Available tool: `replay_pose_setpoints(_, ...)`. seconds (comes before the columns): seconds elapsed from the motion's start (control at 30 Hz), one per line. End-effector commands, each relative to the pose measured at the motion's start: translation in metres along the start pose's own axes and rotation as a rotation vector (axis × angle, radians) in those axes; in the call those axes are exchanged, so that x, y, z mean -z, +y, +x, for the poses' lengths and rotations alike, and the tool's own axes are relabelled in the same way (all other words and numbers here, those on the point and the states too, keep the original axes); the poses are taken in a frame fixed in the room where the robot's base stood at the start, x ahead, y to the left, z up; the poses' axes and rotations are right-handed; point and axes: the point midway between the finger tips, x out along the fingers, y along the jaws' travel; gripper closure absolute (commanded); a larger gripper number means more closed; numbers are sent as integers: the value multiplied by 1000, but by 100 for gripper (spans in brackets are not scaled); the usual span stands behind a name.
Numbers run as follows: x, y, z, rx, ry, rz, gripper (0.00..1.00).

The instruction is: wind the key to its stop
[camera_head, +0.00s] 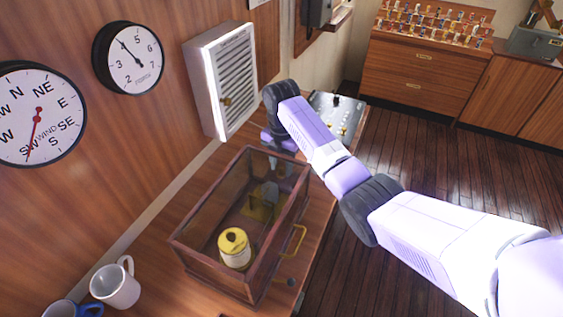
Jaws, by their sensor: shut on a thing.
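A wooden case with clear panes (206,268) stands on the counter by the wall. Inside it are a drum (236,257) with a yellow top and pale band, near the front, and brass works (255,208) farther back. My arm reaches in from the right, and its wrist bends down at the far end of the case. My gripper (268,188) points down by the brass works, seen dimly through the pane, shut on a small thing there. The key itself is too small and hidden to make out, and I cannot tell its angle.
A white louvred box (222,80) hangs on the wall close to my wrist. A white mug (115,286) stands at lower left. Floor at right is clear.

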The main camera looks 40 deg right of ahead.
Motion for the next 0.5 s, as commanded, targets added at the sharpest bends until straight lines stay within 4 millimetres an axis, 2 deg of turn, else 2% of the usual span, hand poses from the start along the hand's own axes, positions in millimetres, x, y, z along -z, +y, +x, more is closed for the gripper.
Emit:
replay_pose_setpoints(0.33,-1,0,-1,-2,-1,28,100)
replay_pose_setpoints(0.37,-1,0,-1,-2,-1,28,60)
replay_pose_setpoints(0.47,-1,0,-1,-2,-1,27,40)
replay_pose_setpoints(0.5,-1,0,-1,-2,-1,27,40)
